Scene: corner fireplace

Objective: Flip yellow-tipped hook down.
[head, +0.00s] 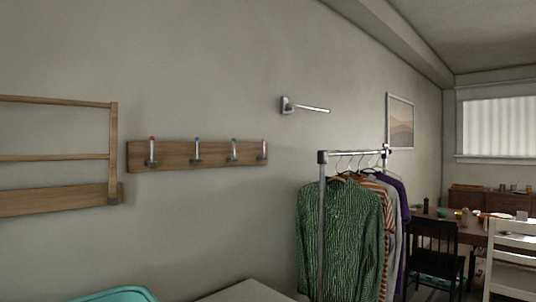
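A wooden rail (180,155) with several metal hooks is fixed to the wall left of centre. The leftmost hook (152,153) has a red tip and the one to its right (197,152) has a blue tip. The far right hook (264,151) seems to have a yellowish tip, but it is very small here. The hook beside it (234,152) has a tip whose colour I cannot make out. All the hooks stand upright with their tips at the top. Neither of my grippers is in view.
A wooden wall rack (60,157) hangs on the left. A metal wall arm (300,106) sticks out right of the rail. Below it stands a clothes rail (322,215) with a green garment (340,235). A teal object (118,295) is at the bottom edge. Chairs and a table stand far right.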

